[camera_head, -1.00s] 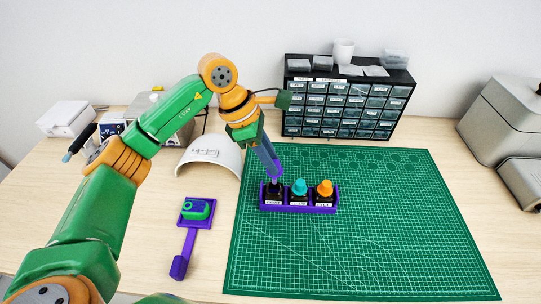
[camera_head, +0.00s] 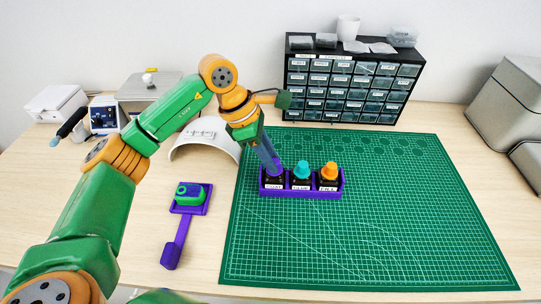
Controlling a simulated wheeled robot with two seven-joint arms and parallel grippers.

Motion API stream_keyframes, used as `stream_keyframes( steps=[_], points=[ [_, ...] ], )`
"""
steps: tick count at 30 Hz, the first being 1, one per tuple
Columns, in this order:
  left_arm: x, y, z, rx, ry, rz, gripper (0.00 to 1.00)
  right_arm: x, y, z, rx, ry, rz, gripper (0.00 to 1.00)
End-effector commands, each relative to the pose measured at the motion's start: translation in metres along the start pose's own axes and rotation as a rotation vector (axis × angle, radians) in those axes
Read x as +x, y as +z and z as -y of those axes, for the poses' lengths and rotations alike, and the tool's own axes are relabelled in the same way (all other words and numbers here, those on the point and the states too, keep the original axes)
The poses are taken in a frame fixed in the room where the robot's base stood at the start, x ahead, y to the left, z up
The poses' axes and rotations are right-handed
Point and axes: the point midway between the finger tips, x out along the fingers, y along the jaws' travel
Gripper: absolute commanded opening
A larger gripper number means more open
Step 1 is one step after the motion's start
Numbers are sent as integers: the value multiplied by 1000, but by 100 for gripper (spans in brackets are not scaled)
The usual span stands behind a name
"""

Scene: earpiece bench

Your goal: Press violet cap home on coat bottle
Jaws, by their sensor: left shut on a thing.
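A violet rack (camera_head: 315,193) on the green mat holds three dark bottles in a row. The left bottle (camera_head: 273,183) stands under my left gripper, and its label is too small to read surely. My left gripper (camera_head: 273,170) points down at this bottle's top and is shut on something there. The violet cap is mostly hidden between the fingers, so I cannot tell how it sits on the bottle. The middle bottle has a teal cap (camera_head: 302,168) and the right one an orange cap (camera_head: 329,171). My right gripper is not in view.
A violet paddle-shaped holder (camera_head: 171,250) with a green piece (camera_head: 188,194) lies left of the mat (camera_head: 370,240). A white curved stand (camera_head: 205,138) is behind it. A black drawer cabinet (camera_head: 350,88) stands at the back. The mat's front and right are clear.

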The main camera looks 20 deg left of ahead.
Motion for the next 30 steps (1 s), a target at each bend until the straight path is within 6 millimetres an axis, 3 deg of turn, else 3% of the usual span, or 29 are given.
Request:
stream_keyframes(
  steps=[30],
  points=[
    [6, -3, 0, 0, -1, -1, 0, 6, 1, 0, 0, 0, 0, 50]
  ],
)
